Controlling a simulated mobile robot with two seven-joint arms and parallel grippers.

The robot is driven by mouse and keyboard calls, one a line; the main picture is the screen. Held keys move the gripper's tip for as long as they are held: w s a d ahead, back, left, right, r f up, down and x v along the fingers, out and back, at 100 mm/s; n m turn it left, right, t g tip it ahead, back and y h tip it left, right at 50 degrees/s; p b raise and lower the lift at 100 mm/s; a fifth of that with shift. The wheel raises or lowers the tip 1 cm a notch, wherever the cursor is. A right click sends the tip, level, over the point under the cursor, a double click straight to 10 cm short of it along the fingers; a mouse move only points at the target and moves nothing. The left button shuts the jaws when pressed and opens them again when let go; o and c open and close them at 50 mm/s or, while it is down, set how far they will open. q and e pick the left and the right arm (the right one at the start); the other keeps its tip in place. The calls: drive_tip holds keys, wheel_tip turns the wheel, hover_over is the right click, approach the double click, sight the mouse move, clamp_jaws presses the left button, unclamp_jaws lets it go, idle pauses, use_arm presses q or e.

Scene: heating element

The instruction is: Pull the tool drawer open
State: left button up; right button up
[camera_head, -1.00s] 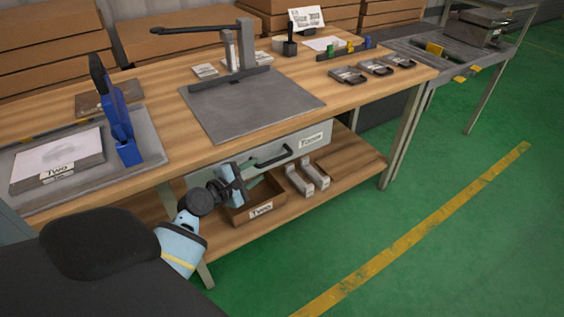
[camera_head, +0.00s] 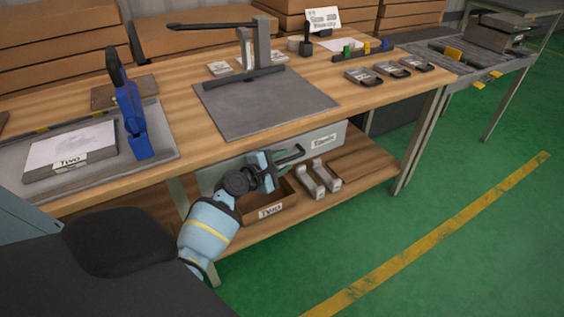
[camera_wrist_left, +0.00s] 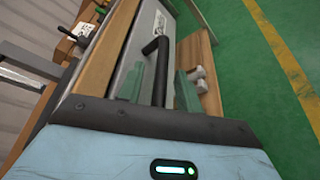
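The tool drawer (camera_head: 309,150) is a grey front with a white label, under the workbench top, and it looks shut. Its black bar handle (camera_head: 290,156) sticks out from the front. My left gripper (camera_head: 268,168) is at the left end of the handle. In the left wrist view the gripper (camera_wrist_left: 160,90) is open, with one greenish finger on each side of the black handle (camera_wrist_left: 161,66). Gaps show between the fingers and the handle. The drawer front (camera_wrist_left: 140,40) also shows there. My right gripper is not in view.
The wooden workbench (camera_head: 190,108) carries a grey plate, a blue clamp and small parts. On its lower shelf (camera_head: 357,167) are a brown bin (camera_head: 268,211) labelled Two and metal brackets (camera_head: 324,178). The green floor in front is clear.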

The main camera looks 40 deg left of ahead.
use_arm(q)
clamp_jaws()
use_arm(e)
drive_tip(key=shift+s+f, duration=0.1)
